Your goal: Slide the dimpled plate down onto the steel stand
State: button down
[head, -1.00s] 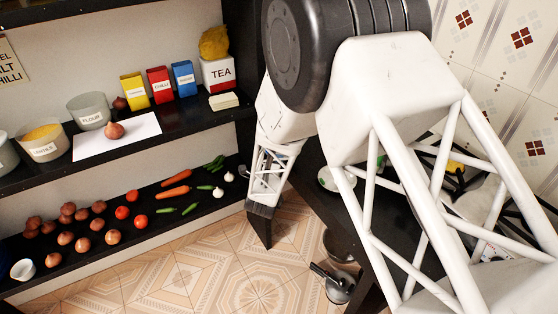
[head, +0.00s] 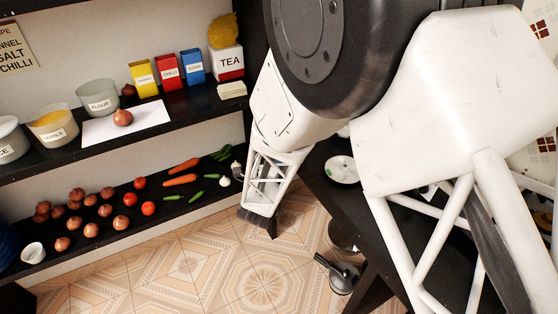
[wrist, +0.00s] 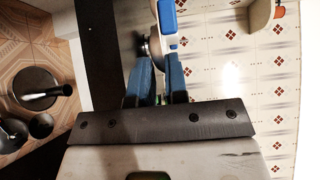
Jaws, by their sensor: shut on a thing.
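In the wrist view, the two blue fingers of my gripper (wrist: 158,82) are closed in on a pale, thin-edged piece (wrist: 172,45), apparently the dimpled plate. Its face and dimples are not visible from here. A small shiny metal part (wrist: 145,47) shows beside the left fingertip, perhaps part of the steel stand; I cannot tell whether the plate touches it. In the head view, my own arm hides the gripper and what it holds. A white round dish (head: 342,170) with small spots and a green mark lies on the black counter there.
A blue-and-white object (wrist: 167,18) stands just beyond the fingertips. Pans and pots (wrist: 36,92) sit low at the left of the wrist view. Shelves of jars, boxes and vegetables (head: 120,200) fill the left of the head view. The tiled floor between is mostly clear.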

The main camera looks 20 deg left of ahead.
jog(key=shift+s+r, duration=0.2)
jog(key=shift+s, duration=0.45)
jog(key=shift+w, duration=0.1)
